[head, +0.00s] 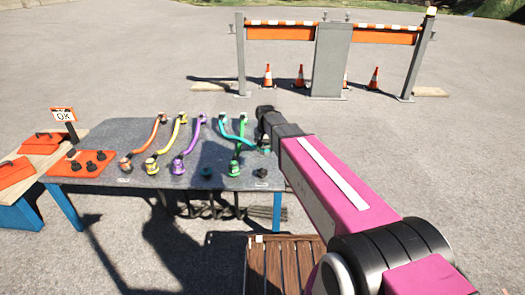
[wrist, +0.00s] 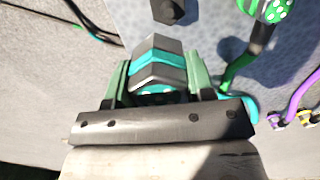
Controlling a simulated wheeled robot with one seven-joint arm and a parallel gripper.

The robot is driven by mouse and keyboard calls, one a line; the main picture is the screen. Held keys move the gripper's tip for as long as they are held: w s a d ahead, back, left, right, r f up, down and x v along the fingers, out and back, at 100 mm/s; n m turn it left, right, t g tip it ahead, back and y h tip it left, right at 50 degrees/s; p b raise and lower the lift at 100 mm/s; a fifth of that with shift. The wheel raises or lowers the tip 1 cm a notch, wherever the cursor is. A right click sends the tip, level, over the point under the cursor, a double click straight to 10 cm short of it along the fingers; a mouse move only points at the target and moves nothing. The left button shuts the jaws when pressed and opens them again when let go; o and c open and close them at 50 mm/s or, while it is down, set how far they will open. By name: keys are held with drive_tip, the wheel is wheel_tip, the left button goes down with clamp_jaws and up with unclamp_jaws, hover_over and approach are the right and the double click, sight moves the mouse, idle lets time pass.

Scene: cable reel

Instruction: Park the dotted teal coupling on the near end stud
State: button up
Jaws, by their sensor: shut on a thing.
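The teal coupling (wrist: 158,62) is between the fingers of my gripper (wrist: 156,78) in the wrist view. It has a dark hexagonal body, a teal band and, lower down, a teal part with white dots. The fingers are shut on it. In the head view my gripper (head: 266,142) is above the right part of the table, and my arm partly hides it. The teal hose (head: 236,134) runs back from there across the table. A dark stud (head: 261,172) stands bare at the table's near right corner. A dark stud top (wrist: 168,10) shows beyond the coupling in the wrist view, apart from it.
Orange (head: 143,144), yellow (head: 166,140), purple (head: 189,140) and green (head: 239,143) hoses lie on the grey table (head: 110,135). A dotted green coupling (wrist: 268,8) is near the held one. Another stud (head: 206,172) stands at the near edge. An orange mat (head: 75,168) with dark pieces is left.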

drive_tip(key=shift+w+a+f, duration=0.1)
drive_tip(key=shift+a+f, duration=0.65)
drive_tip(key=shift+f, duration=4.4)
drive_tip(key=shift+f, duration=0.5)
drive_tip(key=o, duration=1.1)
drive_tip(key=shift+r, duration=0.1)
wheel_tip(320, 180, up, 11)
drive_tip(key=shift+f, duration=0.15)
